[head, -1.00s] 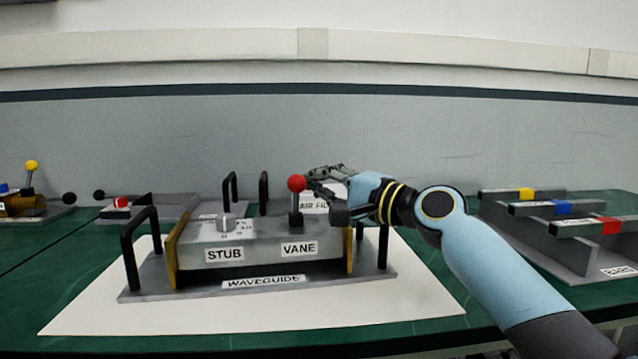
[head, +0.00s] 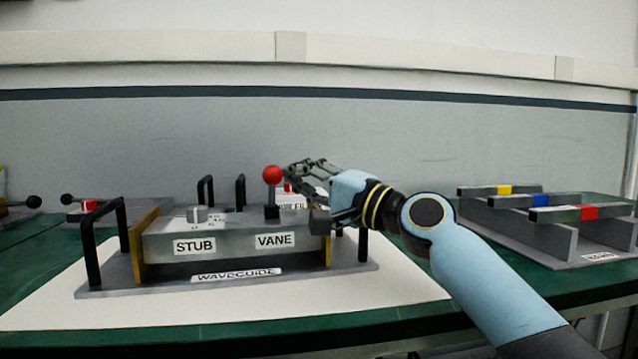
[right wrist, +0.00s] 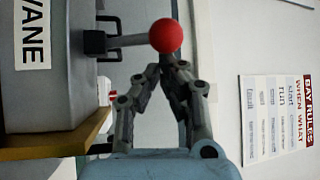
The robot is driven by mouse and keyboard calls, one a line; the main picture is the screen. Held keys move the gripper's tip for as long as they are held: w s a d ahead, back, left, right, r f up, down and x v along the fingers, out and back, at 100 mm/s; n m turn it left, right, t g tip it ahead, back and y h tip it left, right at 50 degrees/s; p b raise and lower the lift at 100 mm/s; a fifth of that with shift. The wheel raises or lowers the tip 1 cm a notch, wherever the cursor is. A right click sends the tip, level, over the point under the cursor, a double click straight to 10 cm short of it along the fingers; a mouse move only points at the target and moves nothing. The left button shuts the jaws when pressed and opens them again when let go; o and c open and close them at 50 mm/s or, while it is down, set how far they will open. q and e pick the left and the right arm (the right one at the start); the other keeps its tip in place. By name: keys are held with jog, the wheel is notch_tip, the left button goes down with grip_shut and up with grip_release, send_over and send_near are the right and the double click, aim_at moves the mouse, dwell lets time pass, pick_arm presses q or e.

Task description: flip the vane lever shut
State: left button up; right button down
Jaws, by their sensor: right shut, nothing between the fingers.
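The vane lever (head: 271,191) is a dark post with a red ball knob (head: 272,174). It stands upright on the waveguide box (head: 230,241), above the VANE label. In the right wrist view the red knob (right wrist: 166,35) is at the fingertips. My right gripper (head: 288,172) is shut and empty, its fingertips right beside the knob on its right side. Whether they touch it, I cannot tell. My left gripper is not in view.
The box has a STUB dial (head: 196,214) on its left and black handles (head: 88,240) at its ends. Behind it are two more black handles. A rack with yellow, blue and red marked bars (head: 560,230) stands at the right. White sheet (head: 400,290) lies bare in front.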

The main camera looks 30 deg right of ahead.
jog(key=v, duration=1.1)
jog(key=shift+d, duration=0.15)
jog(key=shift+s, duration=0.15)
